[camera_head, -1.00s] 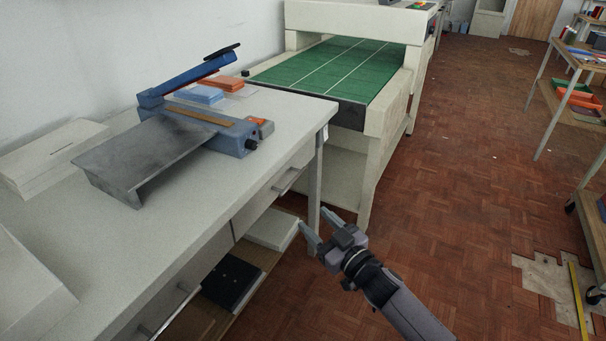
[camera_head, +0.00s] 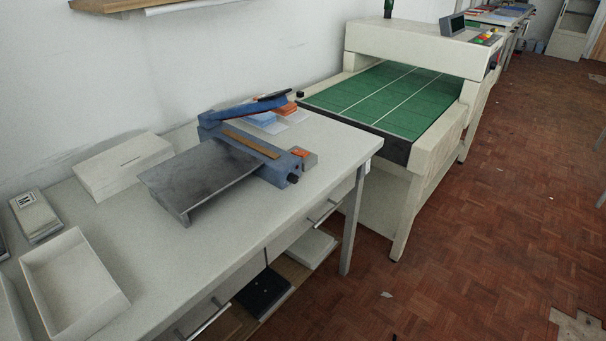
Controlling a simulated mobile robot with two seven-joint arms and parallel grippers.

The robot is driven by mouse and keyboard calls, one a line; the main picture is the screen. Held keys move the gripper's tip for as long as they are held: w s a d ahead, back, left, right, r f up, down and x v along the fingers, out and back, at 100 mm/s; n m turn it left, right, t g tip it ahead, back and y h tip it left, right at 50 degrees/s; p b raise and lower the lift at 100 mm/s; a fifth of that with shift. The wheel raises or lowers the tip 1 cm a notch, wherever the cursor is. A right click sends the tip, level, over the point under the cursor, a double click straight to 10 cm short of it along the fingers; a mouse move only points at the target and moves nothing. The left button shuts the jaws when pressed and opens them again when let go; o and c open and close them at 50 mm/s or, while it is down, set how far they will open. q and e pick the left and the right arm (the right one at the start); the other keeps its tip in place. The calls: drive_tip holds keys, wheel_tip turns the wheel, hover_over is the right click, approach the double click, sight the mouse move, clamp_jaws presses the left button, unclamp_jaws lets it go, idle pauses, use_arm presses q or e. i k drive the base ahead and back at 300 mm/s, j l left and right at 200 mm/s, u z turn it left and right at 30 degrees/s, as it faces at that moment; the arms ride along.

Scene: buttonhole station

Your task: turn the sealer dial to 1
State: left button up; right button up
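The blue impulse sealer (camera_head: 243,146) stands on the light worktable, with its blue lever arm (camera_head: 252,105) raised at a slant over the body. A grey metal plate (camera_head: 196,178) sits along its front side. The dark dial (camera_head: 293,179) is a small knob on the sealer's near right end, below an orange switch (camera_head: 300,152). The number it points to is too small to read. Neither of my grippers is in view.
Orange and blue packs lie behind the sealer. A green conveyor (camera_head: 385,98) stands beyond the table.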

sight(292, 177)
drive_tip(key=i+l+u, duration=0.1)
drive_tip(key=i+l, duration=0.15)
drive_tip(key=i+l+u, duration=0.15)
drive_tip(key=l, duration=0.25)
drive_tip(key=i+l+u, duration=0.1)
drive_tip(key=i+l, duration=0.2)
drive_tip(key=i+l+u, duration=0.1)
drive_tip(key=l, duration=0.4)
drive_tip(key=i, duration=0.05)
